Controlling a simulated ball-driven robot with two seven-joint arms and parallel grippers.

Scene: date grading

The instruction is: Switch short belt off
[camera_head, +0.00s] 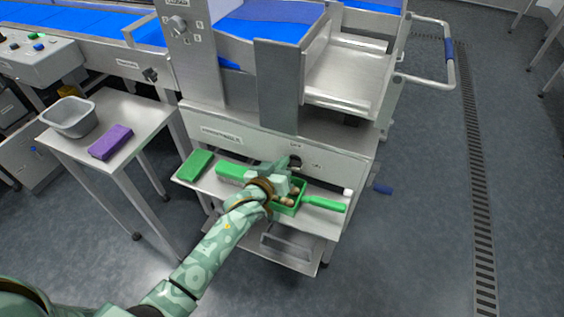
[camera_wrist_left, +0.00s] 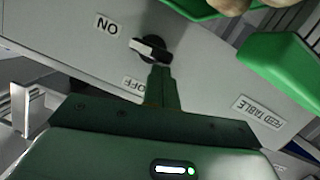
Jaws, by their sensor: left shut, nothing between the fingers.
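A rotary switch (camera_wrist_left: 152,48) with a black base and white pointer sits on a grey panel. The pointer aims toward the ON label (camera_wrist_left: 107,25); the OFF label (camera_wrist_left: 133,85) is to its lower left in the wrist view. The label beside it reads FEED TABLE (camera_wrist_left: 257,111). My left gripper (camera_wrist_left: 162,78) is shut and empty, its fingertips right at the switch; I cannot tell whether they touch. In the head view my left gripper (camera_head: 284,175) covers part of the panel. Another black knob (camera_head: 150,75) is farther left beside a label too small to read. My right gripper is not in view.
A green tray (camera_head: 290,208) with dates and a green-handled tool (camera_head: 325,203) lie on the shelf below the panel, close under my gripper. A green block (camera_head: 195,165) lies left. A side table (camera_head: 85,150) holds a grey bowl (camera_head: 70,118) and a purple block (camera_head: 110,142).

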